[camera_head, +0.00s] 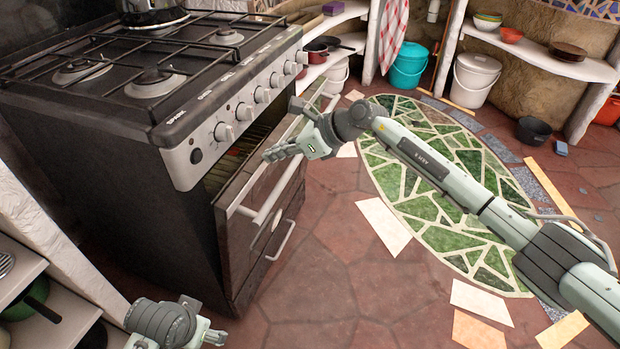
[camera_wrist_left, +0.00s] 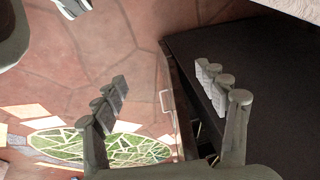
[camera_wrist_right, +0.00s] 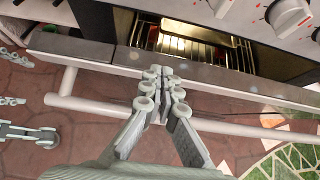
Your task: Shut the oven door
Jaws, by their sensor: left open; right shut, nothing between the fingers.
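The black oven (camera_head: 110,150) has its door (camera_head: 238,232) partly open, with the top edge tipped out from the front. A gap with wire racks inside shows above the door in the right wrist view (camera_wrist_right: 95,50). The pale bar handle (camera_wrist_right: 85,106) runs along the door's outer side. My right gripper (camera_head: 270,154) is shut and empty. Its fingertips are over the handle and close to the door's top edge; I cannot tell if they touch. My left gripper (camera_wrist_left: 160,95) is open and empty, low beside the oven's near side, at the bottom of the head view (camera_head: 208,335).
The hob with grates and knobs (camera_head: 225,132) is above the door. A lower drawer handle (camera_head: 283,240) sticks out below. White shelves (camera_head: 40,310) stand at lower left.

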